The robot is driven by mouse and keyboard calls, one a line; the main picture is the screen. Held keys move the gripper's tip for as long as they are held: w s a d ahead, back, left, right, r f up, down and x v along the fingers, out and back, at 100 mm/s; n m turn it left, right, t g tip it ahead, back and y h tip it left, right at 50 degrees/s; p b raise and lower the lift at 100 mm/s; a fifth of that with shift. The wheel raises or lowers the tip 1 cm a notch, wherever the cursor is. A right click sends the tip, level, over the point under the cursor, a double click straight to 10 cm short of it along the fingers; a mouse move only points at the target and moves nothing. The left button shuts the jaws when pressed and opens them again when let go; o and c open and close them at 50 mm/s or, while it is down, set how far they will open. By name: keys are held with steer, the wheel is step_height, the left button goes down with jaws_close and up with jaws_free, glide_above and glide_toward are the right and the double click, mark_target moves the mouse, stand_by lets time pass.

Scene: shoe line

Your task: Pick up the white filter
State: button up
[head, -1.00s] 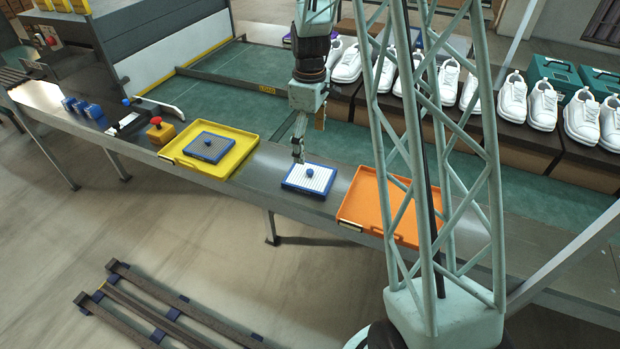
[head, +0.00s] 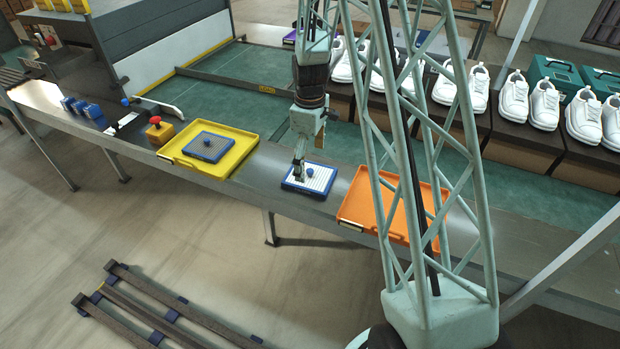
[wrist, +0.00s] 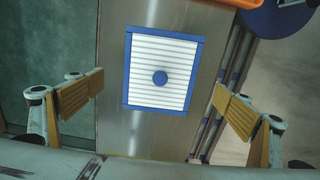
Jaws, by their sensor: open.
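The white filter (head: 317,180) has a blue frame and a round blue knob in its middle. It lies flat on the metal bench between the yellow tray and the orange tray. My gripper (head: 298,177) is above the filter's left part in the head view. In the wrist view my gripper (wrist: 157,97) is open, its wood-coloured pads wide apart to either side of the filter, with nothing between them touching it.
A yellow tray (head: 243,143) holding a grey filter (head: 207,147) with a blue knob is on the left. An orange empty tray (head: 360,208) is on the right. A red-topped yellow button box (head: 158,132) stands beyond the yellow tray. White shoes (head: 515,100) line the back.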

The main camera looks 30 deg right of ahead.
mark_target(310, 170)
steer(key=shift+f+b, duration=0.7)
steer(key=shift+f, duration=1.9)
steer(key=shift+c, duration=0.2)
steer(key=c, duration=0.9)
steer(key=shift+r, duration=0.1)
steer(key=shift+r+p, duration=0.55)
steer(key=shift+r, duration=1.25)
steer(key=s+a+r+p, duration=0.1)
steer(key=s+a, duration=0.8)
steer(key=a, duration=0.3)
steer(key=shift+s+a, duration=0.3)
steer(key=shift+s, duration=0.1)
steer(key=shift+r, duration=0.1)
